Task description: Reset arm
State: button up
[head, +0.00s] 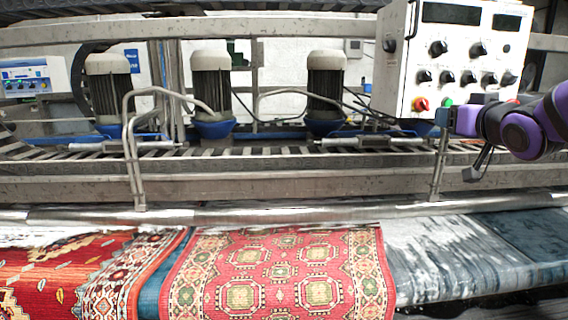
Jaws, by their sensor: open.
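My arm, purple and black, reaches in from the right edge in the head view. My gripper (462,146) is at its left end, open with nothing seen between its fingers. It is just below the lower right part of a white control panel (408,75) with dark knobs, a red button (420,104) and a green button (446,102). I cannot tell whether my gripper touches the panel or the metal post under it.
A long rug washing machine frame (290,187) crosses the view, with three grey-topped motors (210,75) and bent metal handles (130,135). Patterned red rugs (280,270) and a wet blue-grey rug (450,260) hang over the front roller. A second control box (28,78) stands far left.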

jog(key=s+a+f+g, duration=0.3)
jog(key=s+g, duration=0.1)
jog(key=s, duration=0.4)
jog(key=s+a+f+g, duration=0.3)
jog(key=s+g, duration=0.1)
jog(key=s, duration=0.4)
jog(key=s+a+f+g, duration=0.3)
jog(key=s+f+g, duration=0.1)
jog(key=s, duration=0.3)
jog(key=shift+s+y, duration=0.3)
jog(key=shift+s, duration=0.1)
jog(key=shift+f, duration=0.1)
